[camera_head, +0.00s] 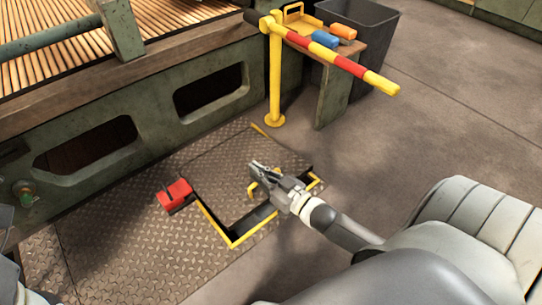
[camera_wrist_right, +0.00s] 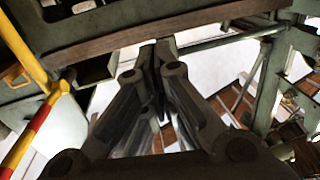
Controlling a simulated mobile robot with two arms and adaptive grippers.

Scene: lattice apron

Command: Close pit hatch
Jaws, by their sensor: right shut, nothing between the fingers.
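The pit hatch (camera_head: 225,168) is a diamond-plate panel in the floor beside the green machine, in the head view. A dark gap (camera_head: 262,217) shows along its near right side, bordered by yellow edging (camera_head: 235,243). A small yellow handle (camera_head: 252,189) stands on the panel near that side. I cannot tell the panel's exact tilt. My right gripper (camera_head: 253,165) is over the panel, close to the handle; whether they touch is unclear. Its fingers are together and empty, as the right wrist view (camera_wrist_right: 155,62) also shows. My left gripper is not in view.
A red block (camera_head: 174,195) sits on the plate left of the hatch. A yellow post (camera_head: 275,80) carries a red-and-yellow bar (camera_head: 345,65) over the floor behind. A small wooden table (camera_head: 346,57) and dark bin (camera_head: 375,35) stand beyond. Floor to the right is clear.

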